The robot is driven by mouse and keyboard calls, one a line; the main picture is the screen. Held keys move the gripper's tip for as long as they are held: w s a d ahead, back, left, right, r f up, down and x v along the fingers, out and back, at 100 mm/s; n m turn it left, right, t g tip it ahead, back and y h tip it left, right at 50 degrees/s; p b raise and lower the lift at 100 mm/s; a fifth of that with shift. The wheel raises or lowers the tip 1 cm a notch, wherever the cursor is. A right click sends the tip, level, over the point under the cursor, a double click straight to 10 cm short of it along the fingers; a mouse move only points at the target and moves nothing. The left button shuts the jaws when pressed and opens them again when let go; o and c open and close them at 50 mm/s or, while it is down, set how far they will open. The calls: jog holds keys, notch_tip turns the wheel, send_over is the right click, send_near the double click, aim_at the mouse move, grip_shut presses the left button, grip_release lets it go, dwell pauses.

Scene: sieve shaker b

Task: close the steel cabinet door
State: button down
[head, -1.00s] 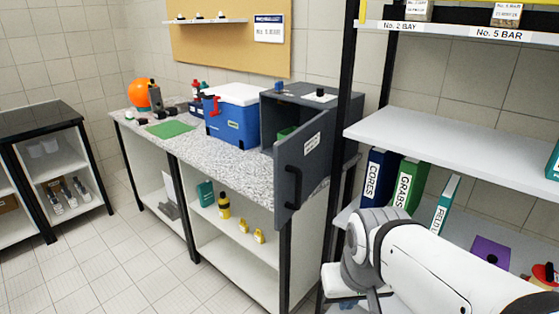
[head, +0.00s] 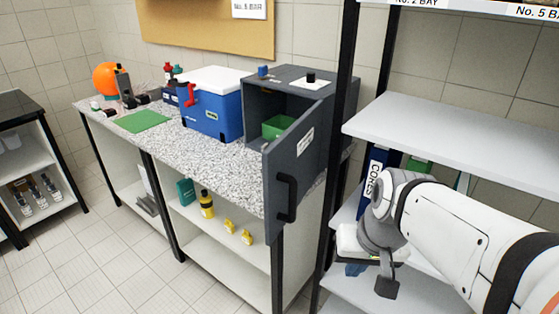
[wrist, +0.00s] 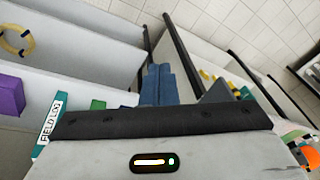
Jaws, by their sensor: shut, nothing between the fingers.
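The steel cabinet (head: 335,78) is a dark grey box at the right end of the speckled worktop. Its door (head: 305,135) stands open, jutting out past the worktop's front edge, with a white label and a black handle (head: 287,198) on its outer face. A green bin (head: 278,127) shows inside. My gripper (head: 355,269) is right of the door and lower than the handle, apart from it, beside the shelf rack. In the wrist view the blue fingers (wrist: 158,85) are together and empty. A grey panel right of them may be the door; I cannot tell.
A shelf rack (head: 440,130) with a black post (head: 340,130) stands close by my arm, holding binders. A blue cool box (head: 212,105) sits left of the cabinet on the worktop (head: 200,155). The tiled floor (head: 110,265) in front is clear.

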jog(key=w+a+r+m+t+y+p, duration=0.25)
jog(key=w+r+m+y, duration=0.35)
jog(key=w+r, duration=0.55)
jog(key=n+y, duration=0.1)
send_near(271, 196)
notch_tip(271, 196, down, 4)
jog(key=shift+g, duration=0.25)
jog(key=shift+w+a+r+p, duration=0.1)
jog(key=shift+w+a+p, duration=0.3)
jog(key=shift+a, duration=0.25)
jog(key=shift+w+a+f+p, duration=0.1)
jog(key=shift+w+a+p, duration=0.25)
jog(key=shift+a, duration=0.3)
jog(key=shift+w+a+r+p, duration=0.1)
jog(key=shift+w+a+p, duration=0.3)
jog(key=shift+a, duration=0.25)
